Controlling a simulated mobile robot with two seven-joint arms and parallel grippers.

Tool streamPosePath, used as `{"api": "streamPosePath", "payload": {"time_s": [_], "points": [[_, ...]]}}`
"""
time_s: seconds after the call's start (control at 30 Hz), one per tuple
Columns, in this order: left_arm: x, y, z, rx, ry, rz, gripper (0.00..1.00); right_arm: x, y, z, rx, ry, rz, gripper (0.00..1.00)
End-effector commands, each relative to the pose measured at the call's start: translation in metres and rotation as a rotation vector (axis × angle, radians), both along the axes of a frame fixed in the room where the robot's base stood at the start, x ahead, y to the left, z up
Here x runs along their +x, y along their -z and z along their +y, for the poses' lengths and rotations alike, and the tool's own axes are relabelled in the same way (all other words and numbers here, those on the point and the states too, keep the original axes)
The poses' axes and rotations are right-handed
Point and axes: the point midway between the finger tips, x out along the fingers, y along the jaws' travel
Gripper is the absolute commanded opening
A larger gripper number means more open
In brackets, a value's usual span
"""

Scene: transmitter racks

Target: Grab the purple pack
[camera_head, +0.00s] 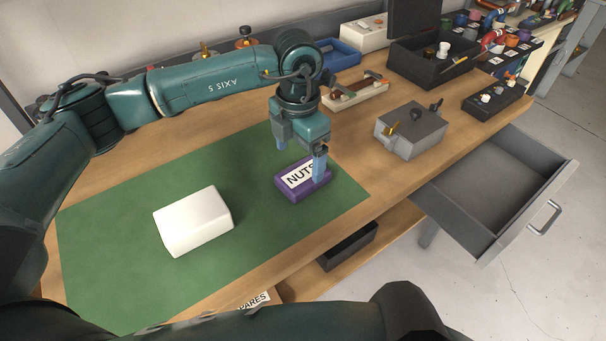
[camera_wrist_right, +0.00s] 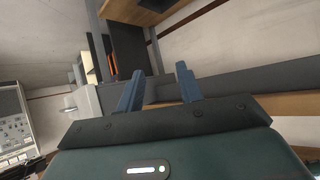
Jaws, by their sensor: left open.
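The purple pack (camera_head: 290,195), with a white label reading NUTS, lies on the green mat (camera_head: 110,255) near its right end. My left gripper (camera_head: 301,163) is open and points down over the pack. One blue finger is in front of the pack's right part and overlaps the label's edge; the other is at its far side. I cannot tell whether either finger touches the pack. My right gripper (camera_wrist_right: 160,70) shows in the right wrist view with its two blue fingers apart and nothing between them.
A white block (camera_head: 195,222) lies on the mat left of the pack. A grey metal box (camera_head: 410,132) stands to the right on the wooden bench. An open grey drawer (camera_head: 495,190) juts out at the right. Trays and bins (camera_head: 432,62) line the back.

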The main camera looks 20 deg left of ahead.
Motion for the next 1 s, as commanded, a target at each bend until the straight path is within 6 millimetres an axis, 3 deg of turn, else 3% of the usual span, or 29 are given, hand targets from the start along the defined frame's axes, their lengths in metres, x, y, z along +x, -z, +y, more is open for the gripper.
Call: {"api": "streamPosePath", "payload": {"time_s": [0.2,0.4,0.67,1.0], "points": [[0.000,0.022,-0.006,0.000,0.002,0.006,0.89,0.002,-0.009,-0.002,-0.002,0.009,0.002,0.36],[0.001,0.049,-0.007,0.000,0.000,0.002,0.89,0.003,-0.006,-0.008,-0.011,0.023,0.015,0.36],[0.002,0.054,-0.007,-0.001,0.001,0.001,0.89,0.005,-0.006,-0.009,-0.012,0.028,0.013,0.36],[0.002,0.053,-0.007,-0.001,0.001,0.001,0.64,0.004,-0.006,-0.006,-0.008,0.023,0.014,0.36]]}}
